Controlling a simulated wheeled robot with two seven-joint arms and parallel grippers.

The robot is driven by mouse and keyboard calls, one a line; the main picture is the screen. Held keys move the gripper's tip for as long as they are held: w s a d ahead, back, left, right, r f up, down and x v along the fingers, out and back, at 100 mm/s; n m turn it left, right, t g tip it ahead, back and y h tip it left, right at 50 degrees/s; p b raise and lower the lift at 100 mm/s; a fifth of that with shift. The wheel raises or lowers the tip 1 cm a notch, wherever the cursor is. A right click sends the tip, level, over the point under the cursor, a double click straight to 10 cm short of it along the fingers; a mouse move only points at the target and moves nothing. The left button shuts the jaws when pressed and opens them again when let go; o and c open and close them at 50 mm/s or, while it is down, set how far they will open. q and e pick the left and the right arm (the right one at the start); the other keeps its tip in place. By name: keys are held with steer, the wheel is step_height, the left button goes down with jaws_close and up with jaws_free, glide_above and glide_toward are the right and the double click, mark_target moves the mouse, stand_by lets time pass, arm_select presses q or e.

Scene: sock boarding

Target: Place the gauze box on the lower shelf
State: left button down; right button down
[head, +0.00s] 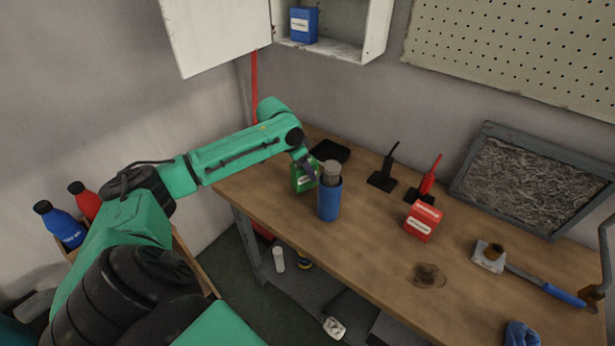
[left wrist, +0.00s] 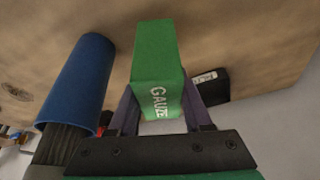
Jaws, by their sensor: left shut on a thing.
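The green gauze box (head: 303,182) is at the left end of the workbench, behind a blue cylinder. In the left wrist view the box (left wrist: 156,58) shows the word GAUZE and sits between two purple-grey fingers. My left gripper (head: 309,168) is shut on it from above. Whether the box touches the tabletop is hard to tell. A white wall cabinet (head: 376,35) stands open at the top, with a blue box (head: 304,25) on its visible shelf. Under the bench is a grey lower surface (head: 310,292). My right gripper is not in view.
The blue cylinder (head: 329,203) with a grey top stands close beside the gauze box; it also shows in the left wrist view (left wrist: 78,82). A red box (head: 422,221) and a hammer (head: 491,256) are farther right. The cabinet door (head: 215,35) hangs open left.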

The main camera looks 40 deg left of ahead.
mark_target(307, 177)
arm_select(q)
steer(key=f, duration=0.2)
steer(key=shift+s+f, duration=0.2)
steer(key=shift+f, duration=0.15)
steer(key=shift+w+f, duration=0.1)
steer(key=shift+c, duration=1.7)
jaws_free()
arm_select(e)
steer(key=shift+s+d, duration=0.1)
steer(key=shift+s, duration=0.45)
